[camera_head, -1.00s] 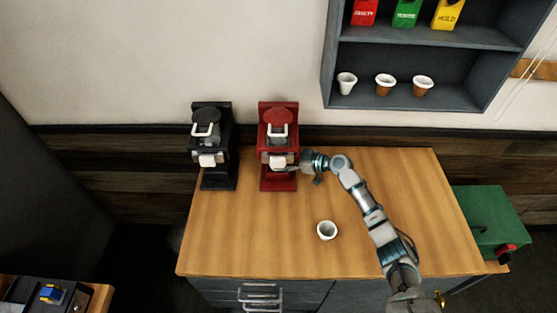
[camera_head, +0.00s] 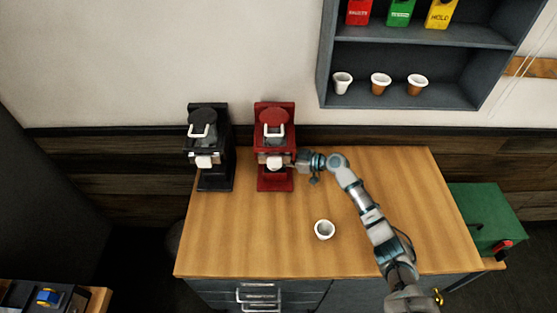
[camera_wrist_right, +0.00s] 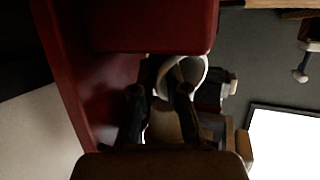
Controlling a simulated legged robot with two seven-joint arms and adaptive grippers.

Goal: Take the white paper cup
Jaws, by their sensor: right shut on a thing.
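A white paper cup (camera_head: 325,230) stands upright on the wooden table, in front of the red brewer (camera_head: 275,140) and left of my right arm. My right gripper (camera_head: 291,162) is at the front of the red brewer. It is shut on a white rounded piece (camera_head: 275,163) there. In the right wrist view, the fingers of my right gripper (camera_wrist_right: 160,95) close around this white piece (camera_wrist_right: 186,72), right beside the red body (camera_wrist_right: 150,25). The fingers partly hide it, and I cannot tell exactly what it is. My left gripper is not in view.
A black brewer (camera_head: 208,145) stands left of the red one. The wall shelf (camera_head: 395,97) holds a white cup (camera_head: 342,83), two brown cups and coloured packs. A green box (camera_head: 485,215) is right of the table. The table's front left is clear.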

